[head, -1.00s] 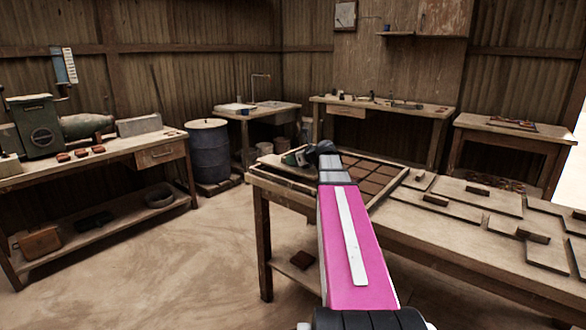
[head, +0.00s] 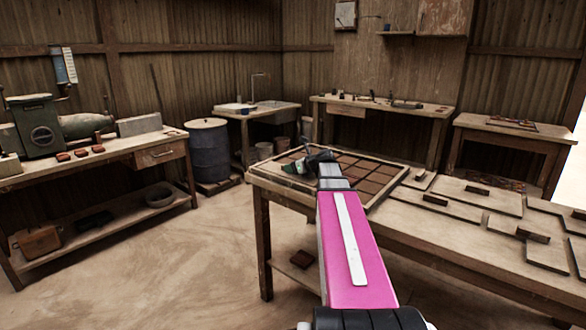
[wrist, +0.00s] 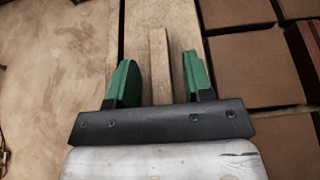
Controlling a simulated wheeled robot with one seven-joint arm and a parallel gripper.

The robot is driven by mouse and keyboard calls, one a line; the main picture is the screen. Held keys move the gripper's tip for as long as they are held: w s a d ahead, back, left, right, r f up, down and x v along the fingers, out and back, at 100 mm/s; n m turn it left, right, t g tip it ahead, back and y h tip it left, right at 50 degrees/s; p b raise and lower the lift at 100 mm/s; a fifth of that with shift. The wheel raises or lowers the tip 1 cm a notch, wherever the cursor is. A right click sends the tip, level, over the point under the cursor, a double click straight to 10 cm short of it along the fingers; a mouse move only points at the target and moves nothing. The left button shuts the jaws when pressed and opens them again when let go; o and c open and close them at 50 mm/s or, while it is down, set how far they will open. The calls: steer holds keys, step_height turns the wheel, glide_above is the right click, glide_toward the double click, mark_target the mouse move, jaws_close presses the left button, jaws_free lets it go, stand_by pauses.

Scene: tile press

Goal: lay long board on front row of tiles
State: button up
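The long board (wrist: 138,30) is pale wood with a raised handle bar (wrist: 158,45) along its middle. In the wrist view it lies along the left side of the exposed brown tiles (wrist: 238,57), seemingly over the front row, which is hidden. My gripper (wrist: 160,58) has green fingers, spread on either side of the handle, with a gap on each side. In the head view my gripper (head: 305,165) is low over the near left part of the tile tray (head: 390,188), and my arm hides part of the board and tiles.
On the worktable (head: 440,235), right of the tray, lie several flat boards with handles, one being a wide board (head: 480,200). A blue drum (head: 209,152) stands behind on the left. A bench with a green machine (head: 40,122) is far left. The floor between is clear.

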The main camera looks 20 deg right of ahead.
steer(key=v, duration=1.2)
steer(key=shift+s, duration=0.1)
